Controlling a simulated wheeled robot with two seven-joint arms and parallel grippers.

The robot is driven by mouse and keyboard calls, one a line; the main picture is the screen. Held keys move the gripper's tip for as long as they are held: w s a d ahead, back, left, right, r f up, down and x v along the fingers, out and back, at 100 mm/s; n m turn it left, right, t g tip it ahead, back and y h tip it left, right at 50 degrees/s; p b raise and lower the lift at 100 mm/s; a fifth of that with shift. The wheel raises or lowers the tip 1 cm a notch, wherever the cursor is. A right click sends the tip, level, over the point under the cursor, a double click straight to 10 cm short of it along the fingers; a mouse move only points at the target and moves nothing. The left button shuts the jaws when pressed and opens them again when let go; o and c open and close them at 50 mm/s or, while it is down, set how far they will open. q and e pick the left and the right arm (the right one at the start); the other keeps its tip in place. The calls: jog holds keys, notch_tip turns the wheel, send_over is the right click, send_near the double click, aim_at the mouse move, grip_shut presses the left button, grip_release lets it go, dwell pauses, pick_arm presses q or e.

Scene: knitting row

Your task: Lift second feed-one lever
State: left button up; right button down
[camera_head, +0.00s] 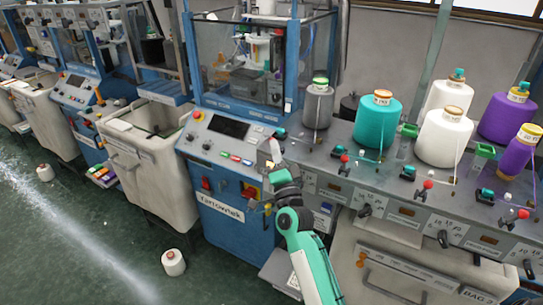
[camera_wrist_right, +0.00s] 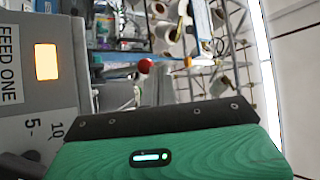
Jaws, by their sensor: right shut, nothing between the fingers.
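A row of black levers runs along the grey machine front in the head view: one (camera_head: 365,210), a middle one (camera_head: 443,238) and one at the far right (camera_head: 528,268). Their labels are too small to read there. My right gripper (camera_head: 276,155) is shut and empty, left of these levers and apart from them, by the blue cabinet's right edge. In the right wrist view, a grey panel (camera_wrist_right: 22,115) reads "FEED ONE" beside a lit orange window (camera_wrist_right: 47,61). A dark lever part (camera_wrist_right: 22,166) shows at lower left, partly hidden. My left gripper is not in view.
Red-ball levers (camera_head: 344,158) stand on the ledge above the panel; a red ball (camera_wrist_right: 145,66) also shows in the wrist view. Yarn cones (camera_head: 375,122) stand behind them. The blue control cabinet (camera_head: 222,225) is left of my right arm. A large bin (camera_head: 400,285) sits below.

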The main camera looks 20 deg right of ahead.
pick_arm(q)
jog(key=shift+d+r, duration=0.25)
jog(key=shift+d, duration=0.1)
pick_arm(e)
jog(key=shift+w+d+r, duration=0.4)
jog(key=shift+d+r, duration=0.05)
jog(key=shift+r, duration=0.3)
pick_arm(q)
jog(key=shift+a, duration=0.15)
pick_arm(e)
jog(key=shift+f, duration=0.1)
dwell(0.3)
